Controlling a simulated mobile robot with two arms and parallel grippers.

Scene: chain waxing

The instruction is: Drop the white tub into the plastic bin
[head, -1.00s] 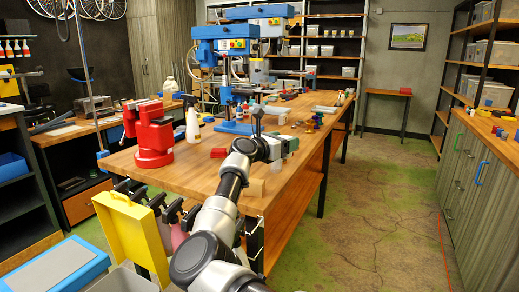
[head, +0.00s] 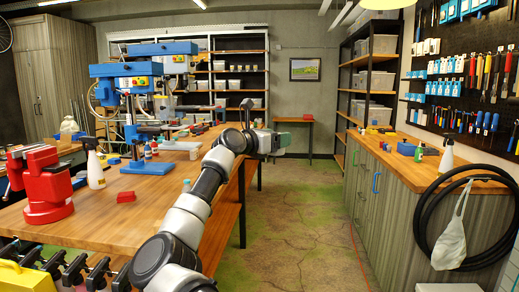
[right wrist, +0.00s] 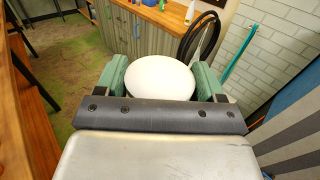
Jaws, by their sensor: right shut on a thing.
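My right gripper (head: 278,142) is held out ahead over the right edge of the wooden workbench in the head view. In the right wrist view, its green fingers (right wrist: 160,82) are shut on the white tub (right wrist: 160,78), which shows as a round white face between them. I cannot make out the tub in the head view. My left gripper is not in view. I cannot identify the plastic bin for sure; a pale object (head: 448,288) is cut off at the bottom right of the head view.
The workbench (head: 110,212) carries a red vise (head: 42,185), a spray bottle (head: 94,165) and blue drill presses (head: 140,110). A cabinet (head: 400,200) with a black hose (head: 425,215) and a hanging white bag (head: 451,240) stands right. The aisle floor (head: 290,230) is clear.

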